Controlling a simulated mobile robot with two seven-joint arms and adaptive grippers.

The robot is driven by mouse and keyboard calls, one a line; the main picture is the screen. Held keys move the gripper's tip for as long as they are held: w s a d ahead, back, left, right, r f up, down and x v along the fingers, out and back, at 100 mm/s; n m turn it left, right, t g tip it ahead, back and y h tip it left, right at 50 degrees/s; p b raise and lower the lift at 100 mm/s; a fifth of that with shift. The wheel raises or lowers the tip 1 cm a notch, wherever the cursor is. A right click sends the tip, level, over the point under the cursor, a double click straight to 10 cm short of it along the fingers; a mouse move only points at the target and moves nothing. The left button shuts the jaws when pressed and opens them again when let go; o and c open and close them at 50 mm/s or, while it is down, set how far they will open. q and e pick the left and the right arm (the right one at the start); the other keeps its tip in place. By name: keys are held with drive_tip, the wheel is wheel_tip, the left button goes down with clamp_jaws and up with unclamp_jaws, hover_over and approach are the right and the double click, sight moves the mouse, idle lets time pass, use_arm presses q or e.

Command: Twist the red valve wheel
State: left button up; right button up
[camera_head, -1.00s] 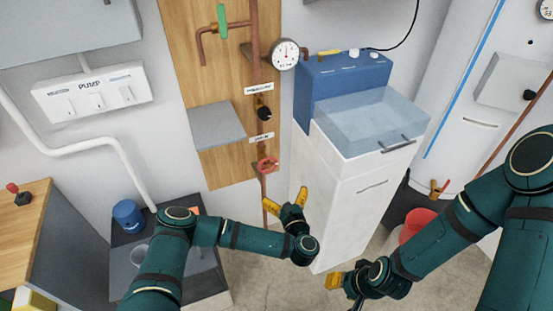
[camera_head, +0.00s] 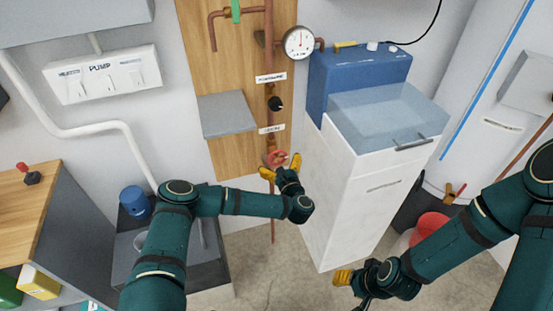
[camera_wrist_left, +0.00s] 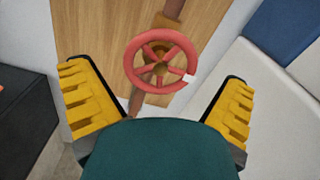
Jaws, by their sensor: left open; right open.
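The red valve wheel (camera_head: 277,158) sits on the copper pipe low on the wooden panel. In the left wrist view the wheel (camera_wrist_left: 160,61) shows whole, with spokes, a brass-coloured hub and a small white mark on its right rim. My left gripper (camera_head: 281,167) is just in front of the wheel and partly covers it in the head view. In the wrist view its yellow fingers (camera_wrist_left: 160,103) are spread wide, one on each side and below the wheel, with nothing between them. My right gripper (camera_head: 343,284) is low in front of the white cabinet, away from the wheel; its fingers are partly hidden.
The white cabinet (camera_head: 345,205) with a blue machine (camera_head: 355,80) stands close right of the wheel. A round gauge (camera_head: 299,42) and a black knob (camera_head: 276,104) are above it. A grey box (camera_head: 226,114) juts from the panel at left. A red bucket (camera_head: 430,226) stands at right.

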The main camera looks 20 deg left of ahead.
sight(277, 159)
use_arm(q)
drive_tip(key=shift+x, duration=1.5)
drive_tip(key=c, duration=1)
